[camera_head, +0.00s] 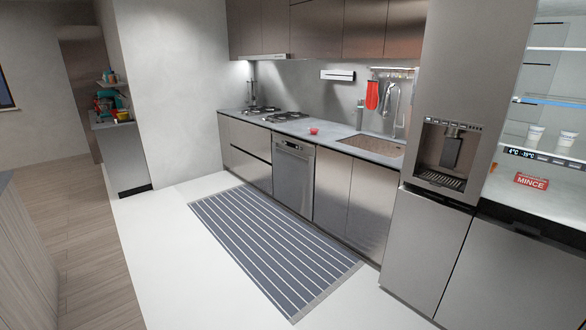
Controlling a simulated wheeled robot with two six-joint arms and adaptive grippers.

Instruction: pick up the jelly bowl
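A small red bowl-like thing (313,131), which looks like the jelly bowl, sits on the grey counter (335,137) between the stove and the sink. It is far from the camera and too small to make out its contents. Neither of my grippers shows in the head view.
A striped runner (270,245) lies on the floor before the cabinets and dishwasher (293,178). The sink (372,146) is right of the bowl. A large fridge (430,240) stands at the right, its shelves holding cups and a MINCE pack (531,181). The pale floor is clear.

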